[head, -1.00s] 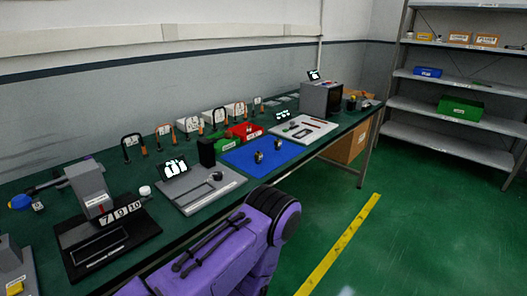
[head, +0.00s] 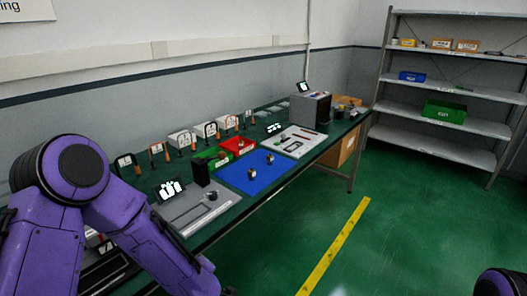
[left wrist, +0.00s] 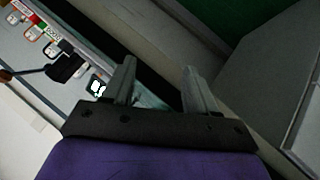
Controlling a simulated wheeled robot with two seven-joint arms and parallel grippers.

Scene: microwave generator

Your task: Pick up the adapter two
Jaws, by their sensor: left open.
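Two small round metallic pieces stand on a blue mat (head: 236,180) on the green workbench, a nearer one (head: 252,174) and a farther one (head: 269,159). They look like adapters, but I cannot tell which is adapter two. My left arm fills the left of the head view, with its gripper out of that view. In the left wrist view, my left gripper (left wrist: 160,85) has its fingers wide apart with nothing between them. The mat's pieces cannot be made out in that view. My right gripper is not in view.
A red bin (head: 238,146) and a green bin (head: 212,157) sit behind the mat. A black block (head: 199,173) and a grey plate (head: 214,207) are left of it. A white board (head: 297,141) and a grey box (head: 309,108) stand farther right. Shelves (head: 450,107) are beyond the bench.

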